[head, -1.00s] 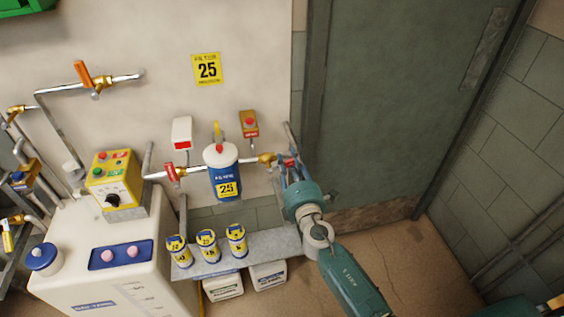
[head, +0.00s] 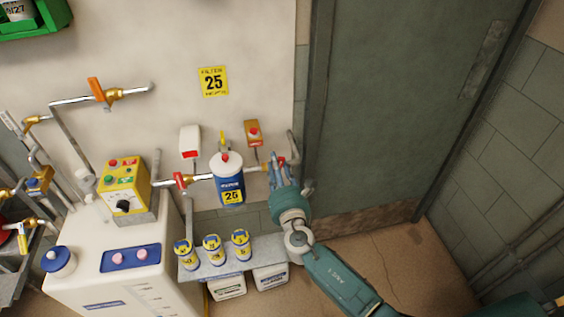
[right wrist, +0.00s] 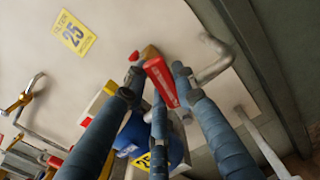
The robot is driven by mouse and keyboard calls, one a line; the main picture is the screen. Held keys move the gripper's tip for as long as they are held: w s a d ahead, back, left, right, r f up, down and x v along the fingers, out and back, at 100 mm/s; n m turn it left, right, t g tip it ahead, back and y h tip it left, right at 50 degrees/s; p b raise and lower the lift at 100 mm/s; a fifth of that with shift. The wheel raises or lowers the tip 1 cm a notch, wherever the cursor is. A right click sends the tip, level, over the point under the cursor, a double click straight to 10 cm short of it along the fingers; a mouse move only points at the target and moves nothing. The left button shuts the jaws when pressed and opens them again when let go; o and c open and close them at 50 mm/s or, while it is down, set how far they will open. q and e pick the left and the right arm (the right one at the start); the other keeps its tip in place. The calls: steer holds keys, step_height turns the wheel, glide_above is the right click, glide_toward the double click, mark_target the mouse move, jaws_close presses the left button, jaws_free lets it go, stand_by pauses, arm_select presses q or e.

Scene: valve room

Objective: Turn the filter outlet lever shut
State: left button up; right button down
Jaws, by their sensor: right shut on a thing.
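The lever slants across the picture there. My left gripper is not in view.
Another red lever (head: 179,181) is on the pipe left of the filter. A white box (head: 190,140) and a red-button box (head: 253,132) are above. Several small canisters (head: 212,248) stand on a shelf below. A green door (head: 400,100) is on the right.

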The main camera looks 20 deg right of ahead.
steer(key=shift+a+n+p, duration=0.25)
steer(key=shift+a+n, duration=0.2)
steer(key=shift+n, duration=0.35)
steer(key=shift+a+n+p, duration=0.25)
steer(key=shift+a+n, duration=0.2)
steer(key=shift+n, duration=0.35)
steer(key=c, duration=1.4)
jaws_free()
steer(key=shift+o, duration=0.2)
steer(key=s, duration=1.2)
steer(key=shift+a, duration=0.25)
